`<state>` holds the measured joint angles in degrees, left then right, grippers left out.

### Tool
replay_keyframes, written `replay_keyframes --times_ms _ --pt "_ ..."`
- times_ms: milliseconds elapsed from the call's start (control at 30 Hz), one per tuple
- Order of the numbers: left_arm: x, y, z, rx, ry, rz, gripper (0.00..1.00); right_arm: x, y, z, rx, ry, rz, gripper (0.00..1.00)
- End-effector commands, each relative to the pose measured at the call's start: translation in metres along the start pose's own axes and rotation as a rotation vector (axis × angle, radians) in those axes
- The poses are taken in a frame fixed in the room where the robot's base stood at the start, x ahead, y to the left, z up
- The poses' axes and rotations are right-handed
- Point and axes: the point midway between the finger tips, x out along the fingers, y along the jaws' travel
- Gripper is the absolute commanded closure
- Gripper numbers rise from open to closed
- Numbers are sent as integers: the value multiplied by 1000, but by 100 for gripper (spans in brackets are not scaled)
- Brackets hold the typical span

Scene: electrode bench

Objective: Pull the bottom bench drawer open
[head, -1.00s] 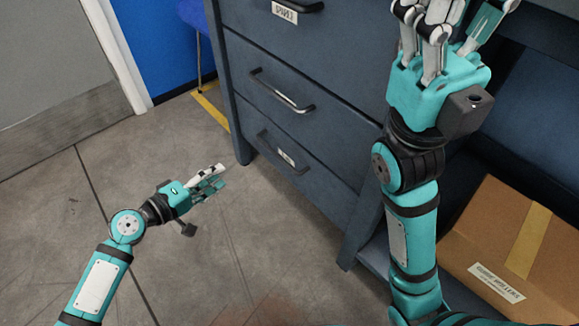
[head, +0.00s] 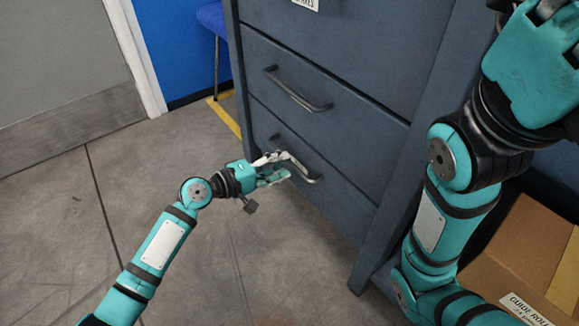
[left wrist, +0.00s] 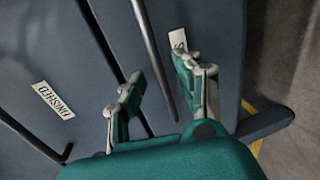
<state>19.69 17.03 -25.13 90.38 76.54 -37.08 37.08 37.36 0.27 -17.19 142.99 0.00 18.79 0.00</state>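The bottom drawer (head: 340,200) of the blue-grey bench is shut, its front flush with the frame. Its dark bar handle (head: 312,178) is partly hidden by my left gripper (head: 281,165), which is at the handle's left part. In the left wrist view, my left gripper (left wrist: 158,85) is open, with one finger on each side of the handle bar (left wrist: 153,50). The fingers look apart from the bar, though contact is hard to judge. My right gripper (head: 540,15) is high at the upper right, its fingers mostly cut off by the frame edge.
Another shut drawer (head: 330,85) with a bar handle (head: 298,90) is directly above. A cardboard box (head: 525,250) sits at the lower right, beside my right arm. Grey floor (head: 110,220) in front of the drawers is clear. A blue chair (head: 212,18) stands behind.

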Motion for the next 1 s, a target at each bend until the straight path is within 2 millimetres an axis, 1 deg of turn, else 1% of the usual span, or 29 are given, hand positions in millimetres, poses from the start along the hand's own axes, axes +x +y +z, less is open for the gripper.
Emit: replay_keyframes --times_ms 33,100,200,333,567,600,800,867,1000 --pt "10 -2 0 3 0 2 66 -1 -2 -6 -2 15 -4 60" --pt "19 -2 0 0 -1 2 66 -4 -3 -7 -2 15 -6 60" --pt "28 -2 0 1 0 0 66 -4 -4 -10 -3 21 -8 60" --pt "34 0 0 1 0 0 66 -3 -4 -11 -3 25 -9 60" --pt "34 0 0 1 0 0 66 -3 -4 -11 -3 25 -10 60" --pt "34 0 0 1 0 0 67 -3 -4 -11 -3 25 -10 60" --pt "34 0 0 1 0 -1 93 -3 -4 -11 -3 25 -10 60" --pt "34 0 0 1 0 -1 100 -3 -4 -11 -3 26 -10 60" --pt "34 0 0 1 0 -1 100 -3 -4 -11 -3 26 -10 60"
